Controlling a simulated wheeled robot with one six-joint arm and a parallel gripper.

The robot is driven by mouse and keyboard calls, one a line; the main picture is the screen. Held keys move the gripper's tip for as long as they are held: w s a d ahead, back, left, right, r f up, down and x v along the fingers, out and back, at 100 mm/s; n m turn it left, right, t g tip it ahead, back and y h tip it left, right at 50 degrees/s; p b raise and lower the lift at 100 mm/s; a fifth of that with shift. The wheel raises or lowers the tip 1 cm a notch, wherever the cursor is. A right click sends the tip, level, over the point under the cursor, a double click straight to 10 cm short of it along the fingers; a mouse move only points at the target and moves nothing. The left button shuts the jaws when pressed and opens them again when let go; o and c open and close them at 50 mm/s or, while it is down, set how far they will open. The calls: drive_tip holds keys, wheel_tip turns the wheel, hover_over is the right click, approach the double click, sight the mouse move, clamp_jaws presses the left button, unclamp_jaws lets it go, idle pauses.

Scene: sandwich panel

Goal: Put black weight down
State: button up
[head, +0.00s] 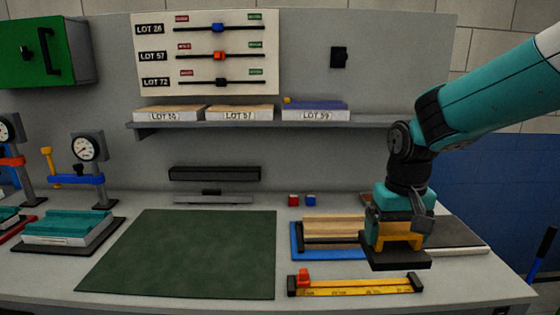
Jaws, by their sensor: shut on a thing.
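My gripper (399,243) hangs at the right of the workbench, pointing down, with yellow fingers. It is shut on the black weight (398,261), a flat dark slab. The weight appears held above the bench, in front of the stacked panels at the right and behind the yellow ruler; the exact gap under it cannot be told. A dark green mat (185,253) lies bare on the bench at centre left.
A yellow ruler (350,287) with a red slider lies at the front. Wooden strips on a blue tray (297,244) sit left of my gripper. Small red (293,200) and blue (311,201) cubes stand behind.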

drive_tip(key=s+d+f, duration=0.2)
drive_tip(key=d+f, duration=0.2)
drive_tip(key=f, duration=0.8)
drive_tip(key=s+d+f, duration=0.3)
drive_tip(key=d+f, duration=0.1)
drive_tip(key=f, duration=0.9)
drive_tip(key=shift+s, duration=0.15)
